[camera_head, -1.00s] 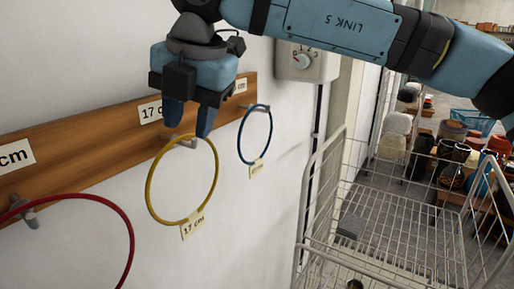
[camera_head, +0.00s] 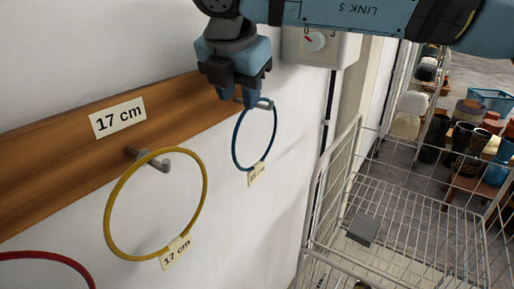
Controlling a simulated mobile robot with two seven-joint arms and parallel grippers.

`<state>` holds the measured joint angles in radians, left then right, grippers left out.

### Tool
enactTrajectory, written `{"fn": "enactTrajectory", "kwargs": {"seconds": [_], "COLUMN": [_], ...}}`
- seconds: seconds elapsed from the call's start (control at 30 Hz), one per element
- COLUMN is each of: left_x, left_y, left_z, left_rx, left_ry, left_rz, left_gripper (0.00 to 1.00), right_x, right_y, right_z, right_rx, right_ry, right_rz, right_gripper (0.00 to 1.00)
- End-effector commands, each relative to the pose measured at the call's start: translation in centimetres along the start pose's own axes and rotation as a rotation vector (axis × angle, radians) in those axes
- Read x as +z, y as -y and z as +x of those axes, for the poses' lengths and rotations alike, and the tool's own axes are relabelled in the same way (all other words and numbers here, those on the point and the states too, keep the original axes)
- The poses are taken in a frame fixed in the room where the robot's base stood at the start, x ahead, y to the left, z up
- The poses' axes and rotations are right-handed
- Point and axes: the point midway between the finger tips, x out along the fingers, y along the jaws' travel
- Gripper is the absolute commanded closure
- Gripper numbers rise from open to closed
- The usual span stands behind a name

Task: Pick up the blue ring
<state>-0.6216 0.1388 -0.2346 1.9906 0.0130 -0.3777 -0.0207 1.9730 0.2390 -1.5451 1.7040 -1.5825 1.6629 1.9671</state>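The blue ring (camera_head: 235,151) hangs from a grey peg on the wooden wall board, with a small paper tag (camera_head: 257,175) at its bottom. My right gripper (camera_head: 239,99) points down, just above and left of the top of the blue ring, near its peg. Its two blue fingers are apart with nothing seen between them. The fingers overlap the peg area in the picture, so I cannot tell whether they touch the ring. My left gripper is not in view.
A yellow ring (camera_head: 106,222) hangs on a peg (camera_head: 152,160) nearer on the board (camera_head: 50,165), and a red ring (camera_head: 60,256) shows at lower left. Shelves of drums stand behind.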

Motion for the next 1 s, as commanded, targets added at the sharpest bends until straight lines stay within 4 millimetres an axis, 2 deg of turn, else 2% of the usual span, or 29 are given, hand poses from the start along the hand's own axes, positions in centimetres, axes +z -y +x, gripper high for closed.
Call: {"fn": "enactTrajectory", "kwargs": {"seconds": [0.27,0.4,0.53,0.83,1.0], "left_x": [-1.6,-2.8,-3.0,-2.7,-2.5], "left_y": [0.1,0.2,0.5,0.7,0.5], "left_z": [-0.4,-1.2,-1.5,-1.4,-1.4], "left_rx": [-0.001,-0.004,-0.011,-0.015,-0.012], "left_ry": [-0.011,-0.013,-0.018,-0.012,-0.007], "left_rz": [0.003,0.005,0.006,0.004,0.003], "left_gripper": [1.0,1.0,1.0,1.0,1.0], "right_x": [0.2,0.6,0.5,0.4,0.4], "right_y": [-0.1,-0.2,-0.1,-0.1,-0.1], "right_z": [2.0,4.1,5.9,6.5,6.5], "right_rx": [-0.001,-0.003,-0.002,0.001,0.001], "right_ry": [-0.002,-0.002,-0.001,-0.001,-0.001], "right_rz": [-0.001,-0.001,0.001,0.001,0.001], "right_gripper": [0.62,0.62,0.62,0.62,1.0]}}
